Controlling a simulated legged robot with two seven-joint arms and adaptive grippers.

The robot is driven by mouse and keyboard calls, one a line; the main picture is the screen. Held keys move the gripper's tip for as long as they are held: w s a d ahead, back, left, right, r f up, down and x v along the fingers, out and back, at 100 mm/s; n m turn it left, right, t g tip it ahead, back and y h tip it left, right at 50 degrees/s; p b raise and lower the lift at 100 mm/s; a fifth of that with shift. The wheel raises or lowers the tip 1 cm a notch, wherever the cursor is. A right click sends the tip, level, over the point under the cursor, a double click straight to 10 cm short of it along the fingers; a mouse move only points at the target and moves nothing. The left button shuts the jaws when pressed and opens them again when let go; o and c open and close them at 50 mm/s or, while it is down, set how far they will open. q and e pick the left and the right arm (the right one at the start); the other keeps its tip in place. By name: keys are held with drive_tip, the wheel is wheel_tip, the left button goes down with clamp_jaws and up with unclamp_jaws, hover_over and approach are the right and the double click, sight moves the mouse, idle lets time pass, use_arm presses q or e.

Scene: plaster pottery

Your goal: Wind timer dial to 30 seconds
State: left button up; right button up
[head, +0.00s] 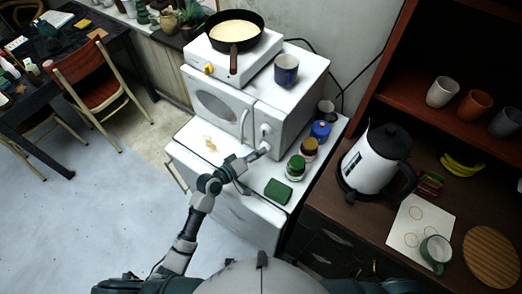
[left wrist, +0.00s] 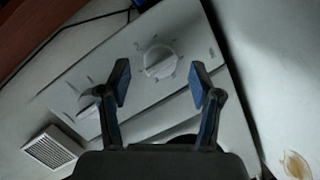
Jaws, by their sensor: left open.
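A white microwave (head: 222,106) stands on a white cabinet, with two round dials on its right-hand panel. The upper dial (head: 265,128) shows in the head view. In the left wrist view, one white dial (left wrist: 160,61) with marks around it sits ahead of the gap between my fingers. The other dial (left wrist: 88,104) is to the left, partly behind a finger. My left gripper (head: 261,151) is at the lower part of the panel. Its blue-padded fingers (left wrist: 160,82) are apart with nothing between them; contact with the dial cannot be told. My right gripper is not in view.
A hot plate with a pan (head: 235,30) and a blue mug (head: 286,70) stand on the microwave. A kettle (head: 376,160) is farther right. Cabinet top (head: 195,135) left of the gripper is mostly clear.

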use_arm(q)
drive_tip(key=shift+x, duration=1.1)
drive_tip(key=shift+w+a, duration=0.1)
drive_tip(key=c, duration=1.1)
